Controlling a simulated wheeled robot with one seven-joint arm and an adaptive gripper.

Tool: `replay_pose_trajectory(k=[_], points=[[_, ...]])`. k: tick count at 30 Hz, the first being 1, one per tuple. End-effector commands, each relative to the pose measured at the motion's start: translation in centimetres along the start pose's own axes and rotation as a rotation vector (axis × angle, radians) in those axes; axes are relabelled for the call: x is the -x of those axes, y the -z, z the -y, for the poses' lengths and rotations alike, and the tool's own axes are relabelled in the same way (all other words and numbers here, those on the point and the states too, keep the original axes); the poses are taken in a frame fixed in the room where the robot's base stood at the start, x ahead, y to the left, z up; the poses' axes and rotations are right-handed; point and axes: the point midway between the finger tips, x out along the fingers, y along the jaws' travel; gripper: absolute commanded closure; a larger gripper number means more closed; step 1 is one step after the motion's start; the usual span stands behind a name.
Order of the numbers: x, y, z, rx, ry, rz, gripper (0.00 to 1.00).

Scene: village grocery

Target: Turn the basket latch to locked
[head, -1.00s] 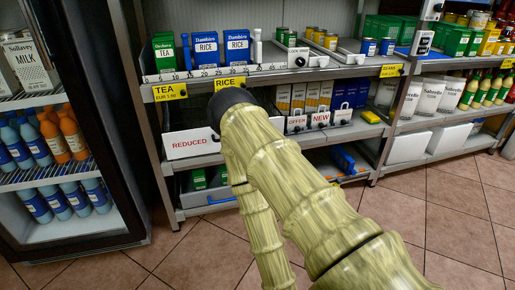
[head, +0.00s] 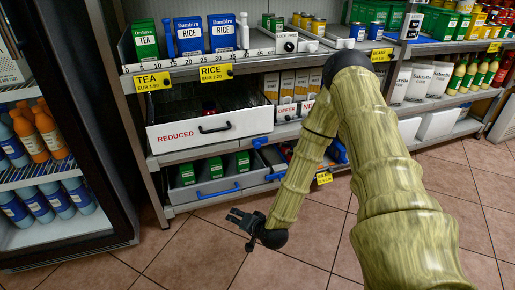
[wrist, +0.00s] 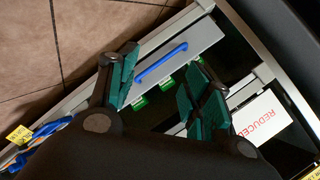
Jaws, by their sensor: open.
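A white unit with a small label that seems to read LOCK (head: 289,34) and a black round knob (head: 289,46) sits at the front of the upper shelf. I cannot tell if this is the basket latch or how it is set. Grey baskets with blue handles stand on the bottom shelf; one handle shows in the head view (head: 218,191) and in the wrist view (wrist: 160,63). My gripper (head: 238,222) is open and empty, low in front of the bottom shelf. Its teal-padded fingers (wrist: 163,72) are spread in the wrist view, apart from the basket.
A white REDUCED drawer (head: 210,130) with a black handle is above the baskets. Tea and rice boxes (head: 188,36) stand on the upper shelf. A fridge with bottles (head: 45,150) is at the left. The tiled floor (head: 190,250) in front is clear.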

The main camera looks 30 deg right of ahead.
Motion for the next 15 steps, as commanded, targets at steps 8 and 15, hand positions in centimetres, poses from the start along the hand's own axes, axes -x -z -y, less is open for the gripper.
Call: replay_pose_trajectory(k=[8,15], points=[[-1.4,12.7,2.6,-0.257,0.218,-0.272,0.50],[-0.1,21.1,3.3,-0.411,0.375,-0.440,0.50]])
